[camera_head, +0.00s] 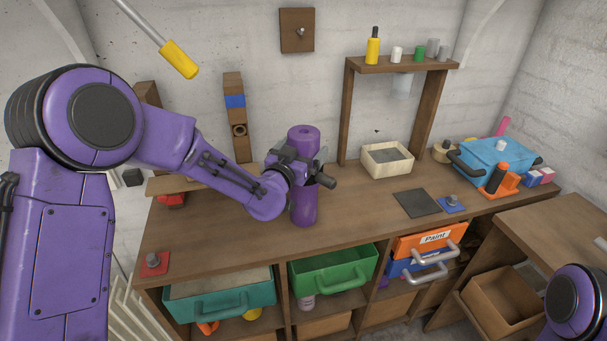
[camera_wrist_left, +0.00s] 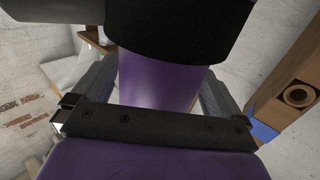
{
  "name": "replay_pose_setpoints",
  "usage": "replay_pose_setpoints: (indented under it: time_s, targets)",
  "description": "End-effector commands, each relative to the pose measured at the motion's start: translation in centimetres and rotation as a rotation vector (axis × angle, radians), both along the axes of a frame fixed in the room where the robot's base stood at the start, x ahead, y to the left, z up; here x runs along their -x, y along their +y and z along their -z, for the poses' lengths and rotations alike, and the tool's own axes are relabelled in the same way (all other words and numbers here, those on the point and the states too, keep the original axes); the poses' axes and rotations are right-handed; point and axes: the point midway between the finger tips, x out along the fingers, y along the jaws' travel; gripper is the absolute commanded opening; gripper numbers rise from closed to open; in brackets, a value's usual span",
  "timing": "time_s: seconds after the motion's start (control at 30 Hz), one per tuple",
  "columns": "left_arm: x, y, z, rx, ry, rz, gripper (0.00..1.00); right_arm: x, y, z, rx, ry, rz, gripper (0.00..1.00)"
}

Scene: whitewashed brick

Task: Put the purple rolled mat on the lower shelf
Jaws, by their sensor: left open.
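The purple rolled mat (camera_head: 303,212) stands upright on the wooden workbench (camera_head: 358,208), left of its middle. My left gripper (camera_head: 313,172) is at its upper half, with the fingers open on either side of it. In the left wrist view the purple roll (camera_wrist_left: 160,82) rises between the two open fingers (camera_wrist_left: 155,95); a black part covers some of it. Whether the fingers touch it I cannot tell. Under the bench are open bays with a lower shelf (camera_head: 268,322), partly hidden by drawers. My right gripper is out of view.
A teal drawer (camera_head: 220,304) and a green drawer (camera_head: 335,283) stick out below the bench front. An orange bin labelled Paint (camera_head: 425,243) is to their right. A cream tray (camera_head: 388,171), a dark pad (camera_head: 417,203) and a blue toolbox (camera_head: 497,157) sit on the bench.

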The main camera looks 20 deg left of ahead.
Motion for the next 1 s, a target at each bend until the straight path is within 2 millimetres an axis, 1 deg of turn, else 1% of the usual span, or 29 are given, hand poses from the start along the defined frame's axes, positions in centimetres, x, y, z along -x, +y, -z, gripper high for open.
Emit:
replay_pose_setpoints:
  time_s: [0.2, 0.27, 0.3, 0.37, 0.4, 0.5, 0.77, 1.0]
  targets:
    - [-0.1, 0.0, 0.1, 0.001, 0.001, 0.0, 1.0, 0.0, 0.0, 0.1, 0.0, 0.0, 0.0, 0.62]
    - [-0.1, -0.1, 0.1, 0.001, 0.0, 0.0, 0.8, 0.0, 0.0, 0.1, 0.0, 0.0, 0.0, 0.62]
    - [-0.1, -0.1, 0.1, 0.001, 0.0, 0.0, 0.67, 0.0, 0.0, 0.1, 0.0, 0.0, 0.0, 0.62]
    - [-0.1, 0.0, 0.1, 0.001, 0.0, 0.0, 0.48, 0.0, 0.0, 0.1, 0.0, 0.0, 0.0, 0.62]
    - [-0.1, 0.0, 0.1, 0.001, 0.0, 0.0, 0.35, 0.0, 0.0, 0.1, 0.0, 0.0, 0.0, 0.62]
    - [-0.2, 0.0, -0.1, 0.002, -0.004, 0.0, 0.05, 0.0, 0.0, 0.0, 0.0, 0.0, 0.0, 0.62]
    - [-0.2, 0.0, -0.2, 0.002, -0.004, 0.0, 0.05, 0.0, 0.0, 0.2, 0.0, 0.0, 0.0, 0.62]
    - [-0.2, 0.0, -1.8, 0.002, -0.007, 0.0, 0.05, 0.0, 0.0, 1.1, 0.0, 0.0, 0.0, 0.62]
